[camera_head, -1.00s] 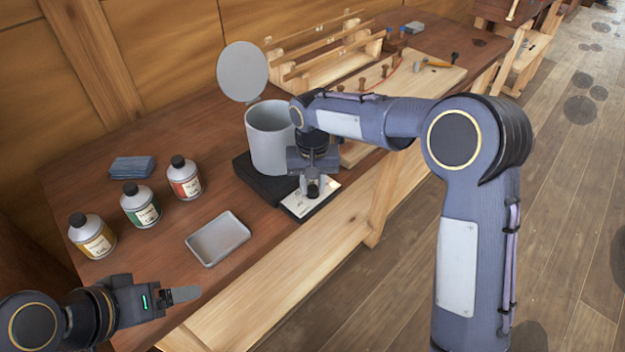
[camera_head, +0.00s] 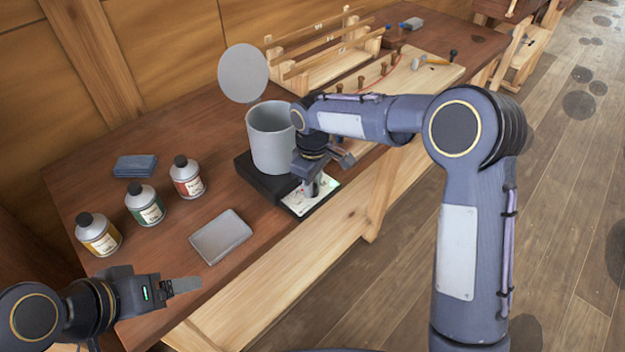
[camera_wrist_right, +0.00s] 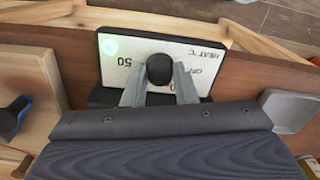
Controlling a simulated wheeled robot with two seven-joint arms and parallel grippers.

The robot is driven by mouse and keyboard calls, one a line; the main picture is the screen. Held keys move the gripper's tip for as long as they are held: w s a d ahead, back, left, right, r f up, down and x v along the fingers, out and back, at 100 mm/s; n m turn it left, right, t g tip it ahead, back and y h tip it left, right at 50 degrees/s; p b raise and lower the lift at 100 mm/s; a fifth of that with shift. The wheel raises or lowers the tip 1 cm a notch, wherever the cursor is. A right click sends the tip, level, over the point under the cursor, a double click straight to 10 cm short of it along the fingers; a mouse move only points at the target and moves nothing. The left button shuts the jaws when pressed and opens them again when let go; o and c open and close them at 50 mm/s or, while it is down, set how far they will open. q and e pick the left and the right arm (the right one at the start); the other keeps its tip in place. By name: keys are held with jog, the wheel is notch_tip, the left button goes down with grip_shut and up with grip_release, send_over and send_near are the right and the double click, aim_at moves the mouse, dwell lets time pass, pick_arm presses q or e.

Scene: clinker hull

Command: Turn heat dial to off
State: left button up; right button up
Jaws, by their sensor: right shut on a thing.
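The heat dial (camera_wrist_right: 160,70) is a dark round knob on a pale panel (camera_wrist_right: 188,50) marked HEAT °C, 50 and OFF in the right wrist view. The panel (camera_head: 322,199) is at the front of a black base (camera_head: 262,183) carrying a grey pot (camera_head: 270,150). My right gripper (camera_head: 314,188) reaches down to the panel; its fingers (camera_wrist_right: 160,84) are shut on the dial from both sides. A green light (camera_wrist_right: 111,47) glows on the panel. The dial's pointer is not clear. My left gripper (camera_head: 186,285) is at the lower left, away from the panel; its jaw gap is unclear.
Three bottles (camera_head: 145,205), a grey tray (camera_head: 221,237) and folded blue cloths (camera_head: 135,166) lie on the bench left of the pot. A round grey lid (camera_head: 243,73) stands up behind the pot. Wooden racks and tools fill the bench's far end.

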jog(key=n+p, duration=0.1)
jog(key=n, duration=0.3)
jog(key=shift+r+n, duration=0.1)
jog(key=shift+n, duration=0.2)
jog(key=shift+w+n+p, duration=0.1)
jog(key=shift+n+p, duration=0.35)
jog(key=shift+n, duration=1.85)
jog(key=o, duration=1)
jog(key=shift+r+b, duration=0.35)
jog(key=shift+r, duration=3.5)
